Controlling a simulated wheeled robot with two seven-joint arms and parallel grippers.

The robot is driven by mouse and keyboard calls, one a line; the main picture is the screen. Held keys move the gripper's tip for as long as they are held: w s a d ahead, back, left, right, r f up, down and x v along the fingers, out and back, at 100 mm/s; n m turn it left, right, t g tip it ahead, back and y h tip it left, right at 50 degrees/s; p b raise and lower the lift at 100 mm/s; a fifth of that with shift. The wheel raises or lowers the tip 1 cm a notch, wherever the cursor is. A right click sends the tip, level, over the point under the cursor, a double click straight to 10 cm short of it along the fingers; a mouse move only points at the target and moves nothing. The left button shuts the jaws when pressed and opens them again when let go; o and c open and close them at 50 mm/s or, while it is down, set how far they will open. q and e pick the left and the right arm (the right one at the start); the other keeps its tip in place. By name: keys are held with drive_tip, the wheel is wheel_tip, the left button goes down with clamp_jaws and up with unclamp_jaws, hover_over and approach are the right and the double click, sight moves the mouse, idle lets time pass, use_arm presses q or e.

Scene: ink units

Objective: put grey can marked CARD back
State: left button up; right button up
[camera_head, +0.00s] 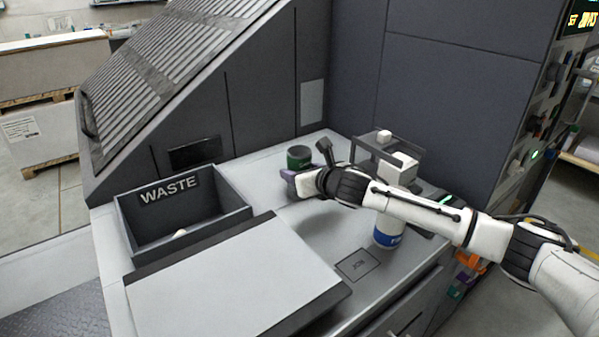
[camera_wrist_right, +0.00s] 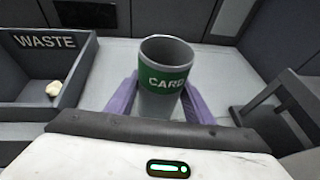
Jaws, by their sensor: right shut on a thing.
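The grey can with a green band marked CARD (camera_wrist_right: 163,84) stands upright between the purple fingers of my right gripper (camera_wrist_right: 158,105), which is shut on it. In the head view the can (camera_head: 299,155) shows behind my right gripper (camera_head: 290,182), near the back of the light worktop. The gripper and wrist hide its lower part there. I cannot tell whether the can's base touches the worktop. My left gripper is not in view.
A dark WASTE bin (camera_head: 240,217) with a small pale scrap stands at left. A pale board (camera_head: 230,285) lies in front. A blue-and-white can (camera_head: 386,238) is partly behind my right arm. A small marked plate (camera_head: 358,264) lies beside it. A dark rack (camera_head: 360,150) stands at the back right.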

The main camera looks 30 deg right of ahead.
drive_tip(key=shift+f, duration=0.15)
drive_tip(key=o, duration=1.1)
drive_tip(key=shift+f, duration=0.1)
drive_tip(key=shift+s+r, duration=0.15)
drive_tip(key=shift+r, duration=0.1)
drive_tip(key=v, duration=1.1)
drive_tip(key=shift+s+r, duration=0.1)
drive_tip(key=shift+s, duration=0.25)
